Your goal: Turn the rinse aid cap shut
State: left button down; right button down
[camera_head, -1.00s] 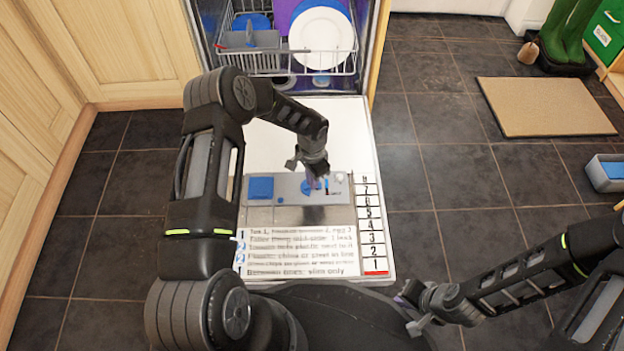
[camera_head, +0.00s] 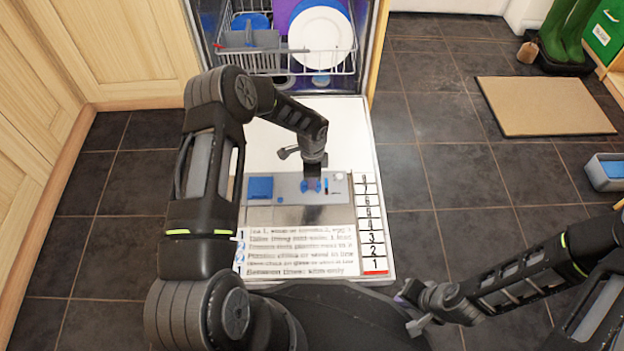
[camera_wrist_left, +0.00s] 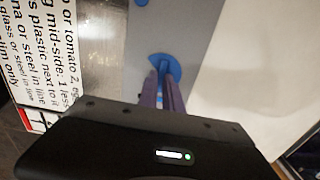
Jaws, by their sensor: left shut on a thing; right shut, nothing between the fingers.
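The rinse aid cap (camera_head: 305,186) is a round blue cap on the grey dispenser panel (camera_head: 285,198) of the open dishwasher door. My left gripper (camera_head: 313,186) points down at the panel and is shut on the cap. In the left wrist view the blue cap (camera_wrist_left: 165,66) shows around the fingertips of my left gripper (camera_wrist_left: 164,75), which partly hide it. I cannot tell from here how far the cap is turned. My right gripper (camera_head: 415,318) is shut and empty, low at the right, away from the door.
A blue square lid (camera_head: 260,188) sits at the panel's left. The white door (camera_head: 350,130) bears a printed text sheet (camera_head: 300,250) and a numbered strip (camera_head: 373,238). The dish rack (camera_head: 270,62) with plates is behind.

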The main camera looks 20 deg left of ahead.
pick_arm(q)
jog(key=shift+a, duration=0.1)
jog(key=c, duration=1.5)
grip_release()
jog(key=shift+r, duration=0.15)
notch_tip(320, 180, up, 8)
jog(key=p, duration=0.3)
jog(key=shift+f, duration=0.2)
